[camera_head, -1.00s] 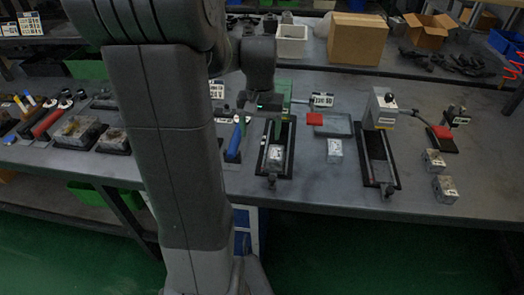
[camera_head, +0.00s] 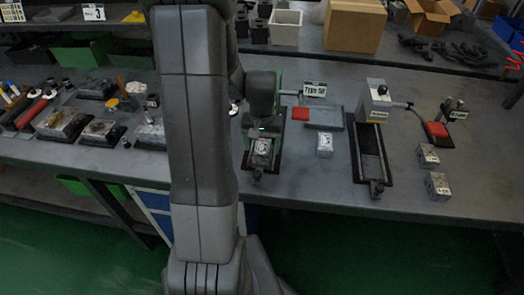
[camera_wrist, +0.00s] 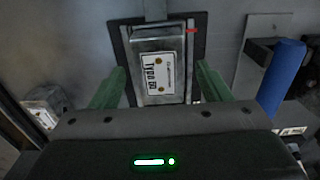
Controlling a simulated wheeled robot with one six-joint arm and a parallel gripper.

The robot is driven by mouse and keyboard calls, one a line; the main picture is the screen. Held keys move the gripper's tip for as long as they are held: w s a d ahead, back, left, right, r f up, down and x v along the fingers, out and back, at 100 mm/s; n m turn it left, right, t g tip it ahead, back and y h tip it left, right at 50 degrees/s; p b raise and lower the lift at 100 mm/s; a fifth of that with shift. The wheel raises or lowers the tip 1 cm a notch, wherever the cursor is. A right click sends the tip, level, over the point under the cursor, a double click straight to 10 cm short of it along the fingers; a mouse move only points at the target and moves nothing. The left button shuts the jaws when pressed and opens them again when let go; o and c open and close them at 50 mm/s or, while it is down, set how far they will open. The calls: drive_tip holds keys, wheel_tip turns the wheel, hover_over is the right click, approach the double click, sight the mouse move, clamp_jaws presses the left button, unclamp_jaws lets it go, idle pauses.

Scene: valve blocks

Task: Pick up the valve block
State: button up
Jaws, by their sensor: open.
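A grey metal valve block (camera_head: 261,147) with a white label sits in a dark fixture (camera_head: 255,171) on the bench. In the wrist view the valve block (camera_wrist: 160,92) lies straight ahead, its label facing the camera. My gripper (camera_wrist: 160,72) is open, with one green finger to the left of the block and one to the right. A gap shows between each finger and the block. In the head view my gripper (camera_head: 262,132) is low over the fixture, and its fingers are mostly hidden.
Another valve block (camera_head: 324,144) stands right of the fixture, by a grey tray (camera_head: 325,117). A second fixture (camera_head: 371,155) and two more blocks (camera_head: 427,155) (camera_head: 437,185) are farther right. A blue handle (camera_wrist: 284,78) is close on the right in the wrist view.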

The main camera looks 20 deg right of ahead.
drive_tip(key=shift+f, duration=0.45)
drive_tip(key=c, duration=1.3)
drive_tip(key=shift+c, duration=0.2)
drive_tip(key=shift+r, duration=0.1)
